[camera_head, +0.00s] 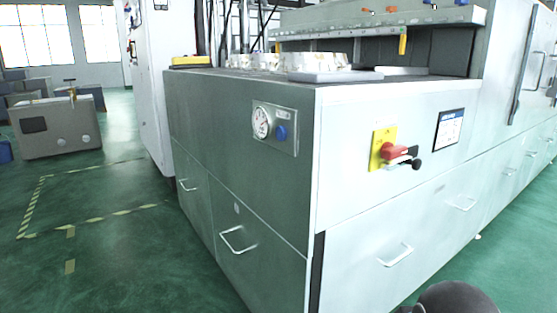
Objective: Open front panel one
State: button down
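A large grey machine (240,180) fills the middle and right. Its right-hand face has lower panels in a row, each with a handle; the nearest panel (365,245) has a light bar handle (397,256). Another handle (461,204) is further along. The left-hand face also has lower panels, with one handle (238,242) near the corner and another (188,185) further left. All these panels look shut. No label shows which is front panel one. My gripper is not in view; a dark rounded part, probably of my arm, shows at the bottom right edge.
Above the panels are a red and black switch on a yellow plate (384,147), a small display (448,130) and a pressure gauge (261,122). Pale castings (315,62) lie on the machine top. Green floor (110,260) is clear at left; a grey cabinet (55,128) stands behind.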

aim_at(270, 276)
jog(key=u, duration=0.25)
jog(key=k, duration=0.35)
jog(key=u, duration=1.3)
jog(key=i, duration=0.85)
jog(key=z, duration=1.05)
jog(key=i, duration=0.55)
jog(key=z, duration=0.5)
